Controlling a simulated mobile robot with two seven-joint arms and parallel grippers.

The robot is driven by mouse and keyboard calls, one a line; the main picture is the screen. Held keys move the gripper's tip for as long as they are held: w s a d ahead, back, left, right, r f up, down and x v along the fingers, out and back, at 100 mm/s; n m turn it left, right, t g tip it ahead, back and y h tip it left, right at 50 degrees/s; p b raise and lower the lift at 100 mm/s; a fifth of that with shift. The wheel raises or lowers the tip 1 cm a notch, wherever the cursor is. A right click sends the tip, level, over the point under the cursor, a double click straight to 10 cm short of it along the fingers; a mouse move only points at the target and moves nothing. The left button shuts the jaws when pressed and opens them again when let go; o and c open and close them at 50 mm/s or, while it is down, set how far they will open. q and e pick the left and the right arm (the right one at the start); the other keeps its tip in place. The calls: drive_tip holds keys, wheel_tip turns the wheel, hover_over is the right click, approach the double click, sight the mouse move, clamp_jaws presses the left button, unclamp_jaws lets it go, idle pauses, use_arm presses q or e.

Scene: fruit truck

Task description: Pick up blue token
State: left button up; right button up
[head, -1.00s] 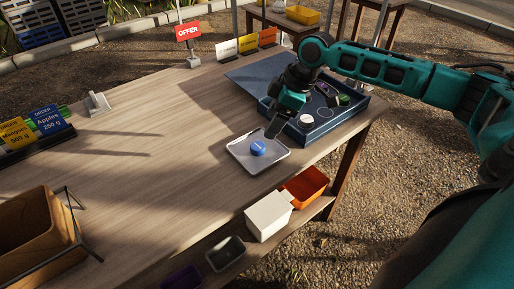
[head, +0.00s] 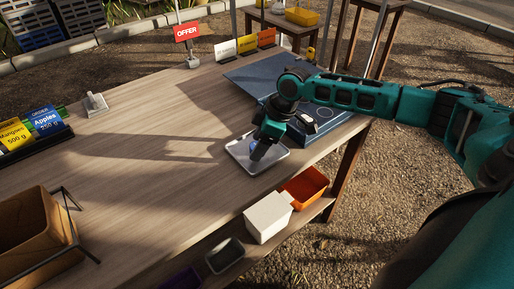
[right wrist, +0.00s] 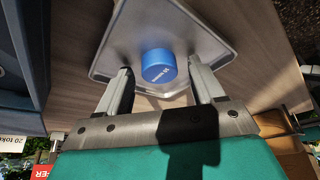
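The blue token (right wrist: 158,66) is a round blue piece with small white lettering, lying on a grey metal tray (right wrist: 205,45). In the head view the tray (head: 275,165) is near the table's right front edge, and the token is mostly hidden by my gripper. My right gripper (head: 258,156) points down over the tray. In the right wrist view its two fingers (right wrist: 160,80) are apart, one on each side of the token, with a gap on both sides. My left gripper is not in view.
A white bin (head: 268,217) and an orange bin (head: 305,187) sit below the front edge. A brown crate (head: 35,240) is at the front left. The table's middle is clear.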

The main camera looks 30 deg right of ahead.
drive_tip(key=c, duration=1)
